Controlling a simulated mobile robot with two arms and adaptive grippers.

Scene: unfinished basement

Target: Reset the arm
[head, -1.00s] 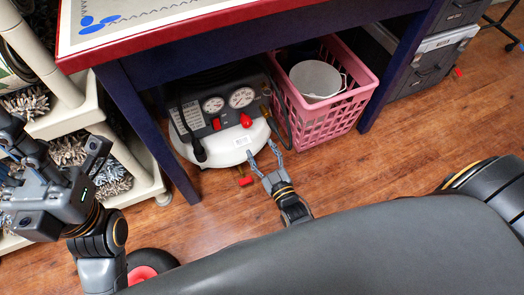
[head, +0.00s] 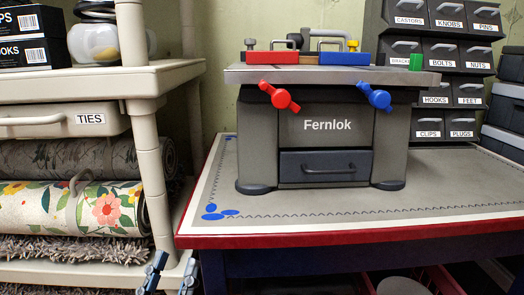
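The two fingertips of my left gripper (head: 175,262) rise from the bottom edge of the head view, left of the middle. They stand apart with nothing seen between them, so the gripper is open. They show in front of the lower part of the shelf unit, left of the table's front corner. The rest of the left arm is below the picture. My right gripper and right arm are out of view.
A table (head: 193,232) with a red edge bears a grey Fernlok bench unit (head: 330,150). Labelled drawers (head: 450,62) stand behind it. A beige shelf unit (head: 150,130) with rolled rugs (head: 105,208) is on the left. Part of a pink basket (head: 440,281) shows below the table.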

